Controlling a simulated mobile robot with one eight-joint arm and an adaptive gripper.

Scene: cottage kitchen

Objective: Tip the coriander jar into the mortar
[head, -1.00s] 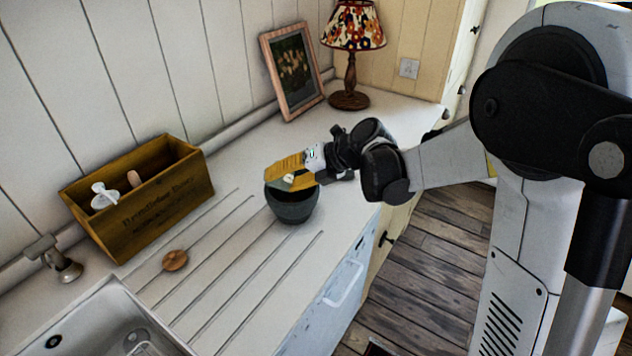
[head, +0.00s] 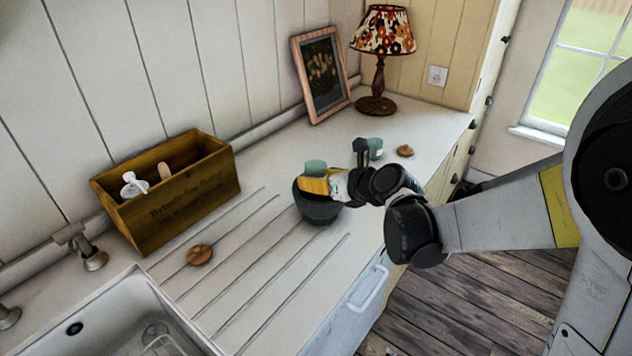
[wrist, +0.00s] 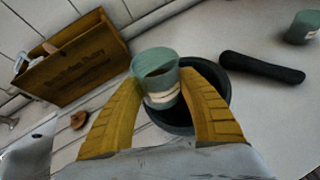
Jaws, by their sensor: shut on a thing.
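My gripper (head: 315,186) is shut on a green jar (head: 316,168) with a pale label. In the wrist view the same jar (wrist: 156,74) sits between the yellow fingers (wrist: 160,108), its open top showing something brownish inside. The label is too small to read. The jar looks close to upright. The dark grey-green mortar (head: 318,210) stands on the counter directly below and behind the jar; it also shows in the wrist view (wrist: 218,92). Its inside is mostly hidden by the jar and fingers.
A dark pestle (wrist: 262,68) lies beside the mortar. A second green jar (head: 376,148) and a wooden disc (head: 405,151) are behind my gripper. Another disc (head: 200,254) lies near the sink (head: 130,310). A wooden box (head: 170,205), picture frame (head: 322,75) and lamp (head: 380,60) line the wall.

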